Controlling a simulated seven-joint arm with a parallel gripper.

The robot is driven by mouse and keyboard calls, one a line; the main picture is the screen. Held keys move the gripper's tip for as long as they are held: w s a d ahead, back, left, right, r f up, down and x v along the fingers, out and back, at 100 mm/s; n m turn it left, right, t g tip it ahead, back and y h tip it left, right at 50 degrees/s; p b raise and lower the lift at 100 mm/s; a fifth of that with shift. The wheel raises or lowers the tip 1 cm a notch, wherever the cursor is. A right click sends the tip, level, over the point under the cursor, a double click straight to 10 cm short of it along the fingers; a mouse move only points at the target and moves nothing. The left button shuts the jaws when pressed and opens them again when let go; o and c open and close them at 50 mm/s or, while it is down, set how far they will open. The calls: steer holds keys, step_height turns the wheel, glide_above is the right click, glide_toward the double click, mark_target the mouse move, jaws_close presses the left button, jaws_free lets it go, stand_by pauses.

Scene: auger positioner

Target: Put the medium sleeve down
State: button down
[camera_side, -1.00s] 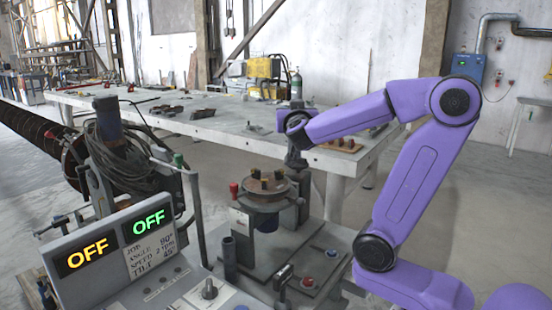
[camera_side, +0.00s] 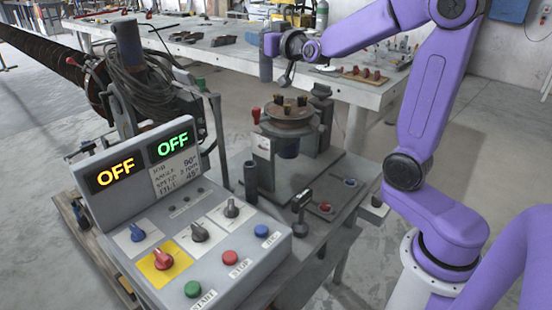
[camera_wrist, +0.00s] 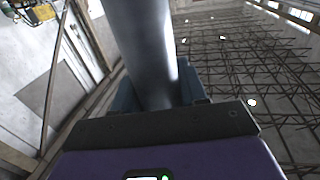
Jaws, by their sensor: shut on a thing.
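A smooth grey sleeve (camera_wrist: 145,45) stands between the bluish fingers of my gripper (camera_wrist: 155,95) in the wrist view and runs out of the top of the picture. My gripper is shut on it. In the side view my gripper (camera_side: 268,46) is in the air, in front of the bench in the picture and above and left of the round turntable. The grey sleeve (camera_side: 265,68) shows there as a small upright cylinder at the gripper. Its lower end appears clear of any surface. I cannot judge its size against other sleeves.
The turntable (camera_side: 288,120) carries several dark jaws on top. The control panel (camera_side: 190,235) stands at front left, with OFF lit twice. A long bench (camera_side: 225,52) holds dark parts (camera_side: 180,37) and a wooden board (camera_side: 362,75) with red-topped pieces. The bench has bare stretches.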

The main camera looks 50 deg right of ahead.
steer(key=s+a+f+n+g+y, duration=0.4)
steer(key=a+f+n+y, duration=0.25)
steer(key=f+y, duration=0.35)
steer(key=s+a+f+n+g+y, duration=0.35)
steer(key=a+f+n+y, duration=0.25)
steer(key=f+n+y, duration=0.3)
steer(key=shift+m+g+y, duration=0.3)
steer(key=shift+m+g, duration=0.15)
steer(key=shift+m, duration=0.1)
step_height(320, 180, down, 19)
steer(key=shift+r, duration=0.2)
steer(key=shift+f, duration=0.1)
steer(key=c, duration=0.6)
jaws_free()
steer(key=shift+f, duration=0.1)
